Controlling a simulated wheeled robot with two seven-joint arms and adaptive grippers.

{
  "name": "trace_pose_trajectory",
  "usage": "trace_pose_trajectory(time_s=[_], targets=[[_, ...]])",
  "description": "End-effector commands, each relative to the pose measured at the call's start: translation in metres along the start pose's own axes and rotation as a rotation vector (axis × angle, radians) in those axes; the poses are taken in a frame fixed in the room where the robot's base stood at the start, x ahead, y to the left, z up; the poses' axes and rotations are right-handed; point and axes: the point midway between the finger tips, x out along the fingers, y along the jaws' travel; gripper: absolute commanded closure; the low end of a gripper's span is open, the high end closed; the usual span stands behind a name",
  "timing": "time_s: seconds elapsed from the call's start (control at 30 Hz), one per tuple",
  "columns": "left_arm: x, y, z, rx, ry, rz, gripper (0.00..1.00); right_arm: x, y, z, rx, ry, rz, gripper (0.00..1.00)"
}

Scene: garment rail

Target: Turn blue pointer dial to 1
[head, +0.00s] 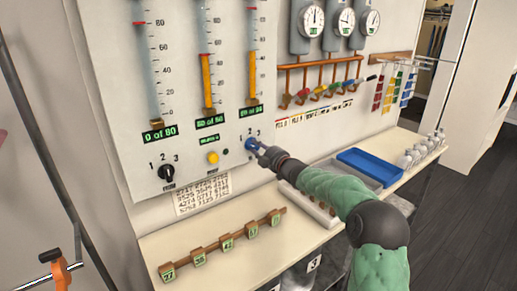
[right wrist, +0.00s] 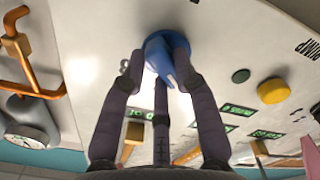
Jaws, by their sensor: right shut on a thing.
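The blue pointer dial (head: 250,145) is on the white panel, below the third gauge, with small numbers printed above it. My right gripper (head: 262,152) is at the dial, its fingers closed around the knob. In the right wrist view the blue dial (right wrist: 162,60) sits between the fingers of my gripper (right wrist: 160,75), and a white pointer line shows on it. The number it points at is hard to tell, as the fingers hide part of the scale. My left gripper is not in view.
A black pointer dial (head: 167,173) and a yellow button (head: 213,158) are on the same panel. A shelf below holds a wooden rack of tags (head: 225,243), a blue tray (head: 370,167) and several small bottles (head: 412,158). Orange pipes (head: 320,78) run at the upper right.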

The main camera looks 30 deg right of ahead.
Motion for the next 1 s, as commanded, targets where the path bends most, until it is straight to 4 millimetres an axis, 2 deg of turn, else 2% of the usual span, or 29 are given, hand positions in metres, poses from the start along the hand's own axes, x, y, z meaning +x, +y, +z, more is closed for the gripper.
trace_pose_trajectory(time_s=[0.03,0.1,0.43,0.57,0.77,1.0], targets=[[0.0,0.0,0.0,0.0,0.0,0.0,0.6,0.0,0.0,-0.001,-0.003,0.001,0.0,0.64],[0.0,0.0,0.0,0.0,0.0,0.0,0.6,0.0,0.0,0.0,-0.002,0.001,0.0,0.46],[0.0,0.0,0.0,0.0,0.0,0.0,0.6,-0.001,0.0,0.0,-0.001,0.0,0.0,0.46],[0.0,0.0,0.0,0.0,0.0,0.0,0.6,-0.007,0.001,0.001,0.0,-0.001,0.0,0.46],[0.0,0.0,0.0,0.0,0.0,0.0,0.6,-0.035,0.001,0.0,-0.001,-0.002,0.001,0.46],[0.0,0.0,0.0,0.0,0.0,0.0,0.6,-0.08,0.001,0.001,-0.001,-0.002,0.001,0.46]])
